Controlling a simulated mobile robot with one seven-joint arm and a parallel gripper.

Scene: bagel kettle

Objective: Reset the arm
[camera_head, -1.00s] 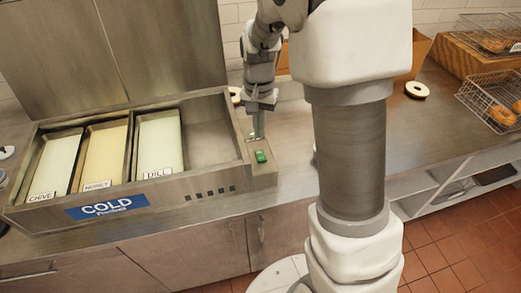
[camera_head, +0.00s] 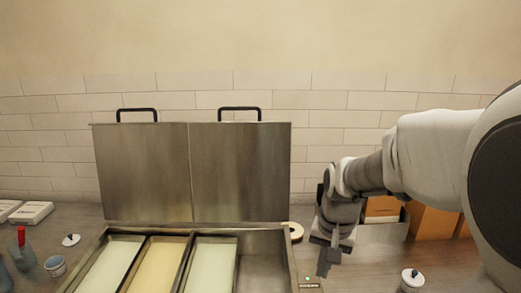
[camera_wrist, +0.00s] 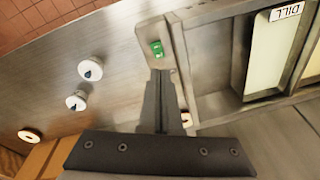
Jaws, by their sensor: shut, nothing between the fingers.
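My gripper (camera_head: 326,265) hangs fingers-down in the lower right of the head view, beside the right end of the steel cold unit (camera_head: 270,262). Its fingers are shut and empty. In the wrist view my gripper's dark fingers (camera_wrist: 160,88) point toward a green switch (camera_wrist: 157,48) on the unit's side ledge. I cannot tell the exact gap between them. The forearm reaches in from the right edge of the head view.
The unit's steel lids (camera_head: 190,172) stand open behind the filled pans. Orange boxes (camera_head: 432,222) stand behind my gripper. A lidded jar (camera_head: 412,280) is to its right, and a bagel (camera_head: 295,231) is behind-left. The wrist view shows two white-lidded jars (camera_wrist: 90,70) on the counter.

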